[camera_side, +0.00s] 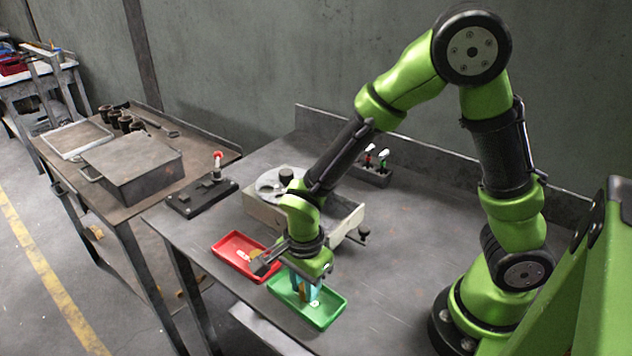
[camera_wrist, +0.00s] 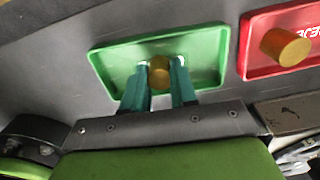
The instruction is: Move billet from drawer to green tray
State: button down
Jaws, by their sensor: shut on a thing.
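My gripper (camera_side: 308,288) points down over the green tray (camera_side: 328,315), its teal fingers low inside the tray's outline. In the wrist view my gripper (camera_wrist: 160,78) is shut on a brass-coloured round billet (camera_wrist: 159,70), which sits between the two fingertips with the green tray (camera_wrist: 212,45) behind it. I cannot tell whether the billet touches the tray floor. A grey box-like unit with an open drawer (camera_side: 346,222) stands behind my wrist; the drawer's inside is mostly hidden by my arm.
A red tray (camera_side: 228,248) lies beside the green one; in the wrist view the red tray (camera_wrist: 256,36) holds another brass billet (camera_wrist: 286,46). A black base with a red-knobbed lever (camera_side: 217,158) stands at the table's left. The table right of the green tray is clear.

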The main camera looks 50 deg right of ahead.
jog(key=c, duration=0.9)
grip_release()
jog(key=shift+f, duration=0.1)
notch_tip(320, 180, up, 12)
jog(key=s+d+r+n+t+y, duration=0.2)
jog(key=s+d+r+n+t, duration=0.4)
jog(key=n, duration=0.8)
jog(key=shift+d+r+n+t, duration=0.5)
jog(key=shift+d+r, duration=0.95)
jog(key=shift+r, duration=1.15)
